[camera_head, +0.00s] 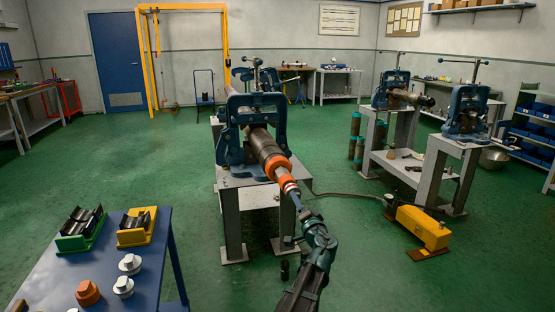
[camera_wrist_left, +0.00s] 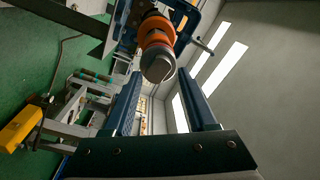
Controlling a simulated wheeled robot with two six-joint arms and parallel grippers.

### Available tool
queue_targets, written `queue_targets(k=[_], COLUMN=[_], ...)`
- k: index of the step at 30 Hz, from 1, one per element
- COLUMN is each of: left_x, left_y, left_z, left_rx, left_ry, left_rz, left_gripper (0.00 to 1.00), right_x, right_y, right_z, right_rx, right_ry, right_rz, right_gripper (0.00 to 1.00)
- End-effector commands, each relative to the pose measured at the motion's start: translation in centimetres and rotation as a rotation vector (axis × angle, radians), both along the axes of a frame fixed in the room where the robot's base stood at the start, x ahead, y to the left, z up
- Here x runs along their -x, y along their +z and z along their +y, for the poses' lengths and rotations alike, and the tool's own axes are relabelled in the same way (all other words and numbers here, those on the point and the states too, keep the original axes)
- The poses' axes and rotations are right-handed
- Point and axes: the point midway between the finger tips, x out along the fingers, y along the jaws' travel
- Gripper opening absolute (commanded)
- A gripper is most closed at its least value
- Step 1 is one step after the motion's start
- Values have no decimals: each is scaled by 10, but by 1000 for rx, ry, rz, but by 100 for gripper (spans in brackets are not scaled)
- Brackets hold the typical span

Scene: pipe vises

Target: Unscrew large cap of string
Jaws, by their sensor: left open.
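The string is a dark pipe (camera_head: 264,145) clamped in the blue vise (camera_head: 235,125) on the grey stand in the middle. An orange ring-shaped cap (camera_head: 278,167) sits on its near end, with a narrower orange-banded piece (camera_head: 288,184) in front. In the left wrist view the orange cap (camera_wrist_left: 156,26) is above a grey metal end piece (camera_wrist_left: 158,66). My left gripper (camera_head: 293,197) points at this end; its two blue fingers (camera_wrist_left: 159,80) are open. The end piece appears between or just beyond the fingertips; contact cannot be told. My right gripper is not in view.
A blue table (camera_head: 120,245) at the lower left holds a green tray, a yellow tray and several loose caps. A yellow pedal-like unit (camera_head: 423,228) with a hose lies on the floor to the right. Two more vises (camera_head: 466,112) stand at the right.

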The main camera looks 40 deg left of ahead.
Motion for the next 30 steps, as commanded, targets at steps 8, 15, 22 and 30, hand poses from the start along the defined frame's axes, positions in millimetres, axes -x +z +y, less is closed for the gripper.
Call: queue_targets(k=[8,15,22,30], left_x=[0,0,0,-3], left_y=[1,1,1,1], left_z=[0,0,0,2], left_rx=[-223,-382,-406,-404], left_ry=[-1,0,0,0], left_rz=[260,448,476,474], left_gripper=[58,58,58,58], right_x=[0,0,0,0], right_y=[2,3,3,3], right_z=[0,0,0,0], right_rx=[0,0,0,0], right_ry=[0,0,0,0], right_rz=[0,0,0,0], right_gripper=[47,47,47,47])
